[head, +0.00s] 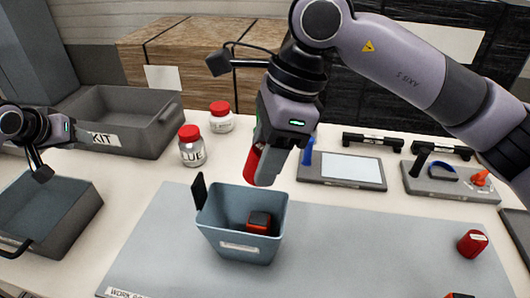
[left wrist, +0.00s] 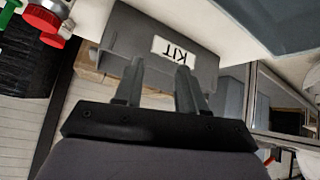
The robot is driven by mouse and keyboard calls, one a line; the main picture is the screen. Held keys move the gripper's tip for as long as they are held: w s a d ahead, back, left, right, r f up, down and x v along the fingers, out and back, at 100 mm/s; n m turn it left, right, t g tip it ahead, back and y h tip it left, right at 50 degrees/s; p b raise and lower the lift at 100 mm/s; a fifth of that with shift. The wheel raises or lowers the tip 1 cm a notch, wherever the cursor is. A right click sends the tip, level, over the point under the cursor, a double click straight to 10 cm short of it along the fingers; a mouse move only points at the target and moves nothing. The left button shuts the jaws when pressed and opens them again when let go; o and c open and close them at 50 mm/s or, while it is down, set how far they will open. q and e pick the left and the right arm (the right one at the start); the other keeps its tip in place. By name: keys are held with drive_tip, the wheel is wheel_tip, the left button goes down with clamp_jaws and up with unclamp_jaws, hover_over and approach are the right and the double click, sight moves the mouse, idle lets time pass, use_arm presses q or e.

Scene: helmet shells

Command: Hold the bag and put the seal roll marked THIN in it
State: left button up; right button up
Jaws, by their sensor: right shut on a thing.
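The blue-grey open bag (head: 213,232), with a black upright tab on its left side and a white label in front, stands on the grey mat. A dark red-and-black piece (head: 259,223) lies inside it. My right gripper (head: 262,178) is above the bag's back rim, shut on a red roll (head: 254,162), partly hidden by the gripper; no marking on the roll is readable. Another red roll (head: 472,243) lies on the mat at the right. My left gripper (left wrist: 159,68) shows its two fingers apart and empty in the left wrist view, away from the bag.
A grey KIT crate (head: 167,129) stands back left, and a grey bin (head: 72,222) at the left edge. Two red-lidded jars (head: 192,152) (head: 221,122) stand behind the bag. Fixtures (head: 342,169) (head: 450,181) line the back right. The mat (head: 350,255) is mostly clear.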

use_arm(q)
drive_tip(key=s+d+r+m+g+h, duration=0.1)
drive_tip(key=s+d+r+g+h, duration=0.15)
drive_tip(key=d, duration=1.05)
drive_tip(key=m+g+y, duration=0.2)
drive_tip(key=m+g, duration=0.1)
drive_tip(key=g, duration=0.2)
approach(203, 199)
drive_tip(key=shift+t, duration=0.25)
drive_tip(key=shift+w+d+f, duration=0.1)
drive_tip(key=shift+w+f, duration=0.1)
drive_tip(key=shift+f, duration=1.4)
drive_tip(key=shift+w+d+f, duration=0.1)
drive_tip(key=shift+w+f, duration=0.15)
drive_tip(key=shift+f, duration=1.35)
drive_tip(key=shift+w+f, duration=0.2)
drive_tip(key=shift+f, duration=1.4)
clamp_jaws()
